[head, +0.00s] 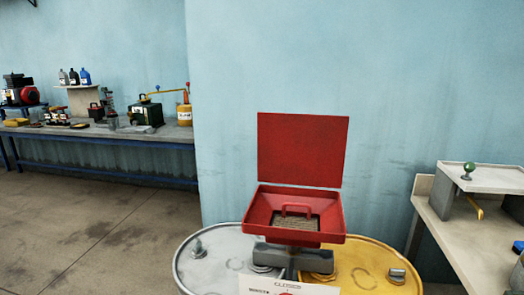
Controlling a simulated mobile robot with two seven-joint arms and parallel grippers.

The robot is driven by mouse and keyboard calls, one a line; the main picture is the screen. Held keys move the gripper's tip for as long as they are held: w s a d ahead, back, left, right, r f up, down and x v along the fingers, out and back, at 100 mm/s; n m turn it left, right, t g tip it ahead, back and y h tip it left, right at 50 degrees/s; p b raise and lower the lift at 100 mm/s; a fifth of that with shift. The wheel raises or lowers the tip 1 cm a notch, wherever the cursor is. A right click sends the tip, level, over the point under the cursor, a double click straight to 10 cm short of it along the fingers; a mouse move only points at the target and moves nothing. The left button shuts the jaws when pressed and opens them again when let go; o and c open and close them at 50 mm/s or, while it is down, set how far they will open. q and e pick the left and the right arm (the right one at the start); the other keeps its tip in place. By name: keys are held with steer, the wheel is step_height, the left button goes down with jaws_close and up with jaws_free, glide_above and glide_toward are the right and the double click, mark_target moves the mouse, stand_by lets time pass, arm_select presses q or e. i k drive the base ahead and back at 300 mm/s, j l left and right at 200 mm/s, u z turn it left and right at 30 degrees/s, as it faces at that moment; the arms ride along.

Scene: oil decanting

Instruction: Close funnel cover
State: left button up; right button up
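A red square funnel (334,226) sits on top of the drums in the middle of the head view. Its flat red cover (302,149) stands upright, open, at the funnel's back edge. Neither of my grippers shows in the head view.
A grey drum (210,262) and a yellow drum (375,262) stand side by side under the funnel. A workbench (470,240) is at the right. A long bench (100,133) with bottles and machines stands at the back left. Floor at the left is clear.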

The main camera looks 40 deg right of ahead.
mark_target(294, 148)
steer(key=i+j+u, duration=0.75)
steer(key=i, duration=0.35)
steer(key=i+j+u, duration=0.15)
steer(key=i, duration=0.3)
steer(key=i+z, duration=1.25)
steer(key=i+j+z, duration=0.15)
steer(key=i+z, duration=0.75)
steer(key=i+j+z, duration=0.25)
steer(key=z, duration=0.25)
steer(key=i+j+z, duration=0.1)
steer(key=z, duration=0.3)
steer(key=i+j+z, duration=0.2)
steer(key=z, duration=0.25)
steer(key=i+j+z, duration=0.25)
steer(key=z, duration=0.15)
steer(key=i+j+z, duration=0.15)
steer(key=j+z, duration=0.3)
steer(key=i+j+z, duration=0.1)
steer(key=z, duration=0.3)
steer(key=j+z, duration=0.45)
